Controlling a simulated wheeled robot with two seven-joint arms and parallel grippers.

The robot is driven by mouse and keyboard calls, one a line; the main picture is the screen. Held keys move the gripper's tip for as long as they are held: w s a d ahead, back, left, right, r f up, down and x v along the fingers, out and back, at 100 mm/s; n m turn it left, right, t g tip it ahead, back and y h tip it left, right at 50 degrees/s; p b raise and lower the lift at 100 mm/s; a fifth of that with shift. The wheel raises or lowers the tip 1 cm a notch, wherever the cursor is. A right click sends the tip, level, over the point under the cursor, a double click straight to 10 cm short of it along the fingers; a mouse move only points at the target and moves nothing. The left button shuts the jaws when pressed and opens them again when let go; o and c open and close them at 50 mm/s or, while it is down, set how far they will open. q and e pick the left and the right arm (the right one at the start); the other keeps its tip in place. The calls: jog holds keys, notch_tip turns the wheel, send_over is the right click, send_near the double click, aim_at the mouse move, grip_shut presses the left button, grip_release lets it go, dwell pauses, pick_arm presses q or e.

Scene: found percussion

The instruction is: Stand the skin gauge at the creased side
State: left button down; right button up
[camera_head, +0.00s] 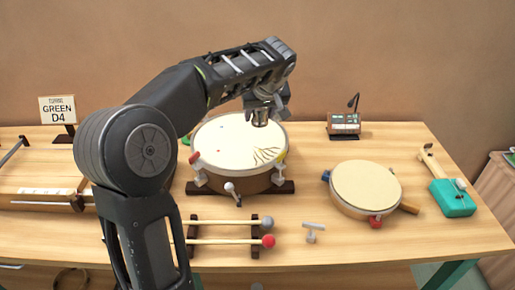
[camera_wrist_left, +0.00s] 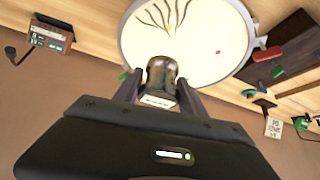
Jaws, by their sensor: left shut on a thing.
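A large drum (camera_head: 220,145) with a pale skin stands in the middle of the table. Dark branching crease lines (camera_head: 268,155) mark its right front side, by a yellow tab (camera_head: 281,157). My left gripper (camera_head: 262,106) is over the back right part of the drum, shut on the skin gauge (camera_head: 260,118), a small dark cylinder. In the left wrist view the gauge (camera_wrist_left: 161,74) is between my fingertips (camera_wrist_left: 158,92), in front of the skin (camera_wrist_left: 205,50), with the creases (camera_wrist_left: 163,14) beyond it. I cannot tell whether it touches the skin. My right gripper is not in view.
A smaller drum (camera_head: 366,184) lies to the right, a small device with a microphone (camera_head: 345,123) behind it. Two mallets (camera_head: 225,241) on a rack and a small T-shaped key (camera_head: 313,230) lie in front. A green block tool (camera_head: 452,197) is far right.

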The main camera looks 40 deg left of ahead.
pick_arm(q)
send_over(258, 146)
jog(key=s+d, duration=0.1)
jog(key=d, duration=0.1)
jog(key=f, duration=0.5)
jog(key=shift+s+a+f, duration=0.15)
jog(key=shift+a+f, duration=0.05)
jog(key=shift+f, duration=0.2)
jog(key=shift+f, duration=1.85)
jog(key=shift+f, duration=0.1)
jog(key=shift+f+b, duration=0.1)
jog(key=shift+b, duration=0.2)
jog(key=c, duration=0.7)
grip_release()
jog(key=shift+o, duration=0.2)
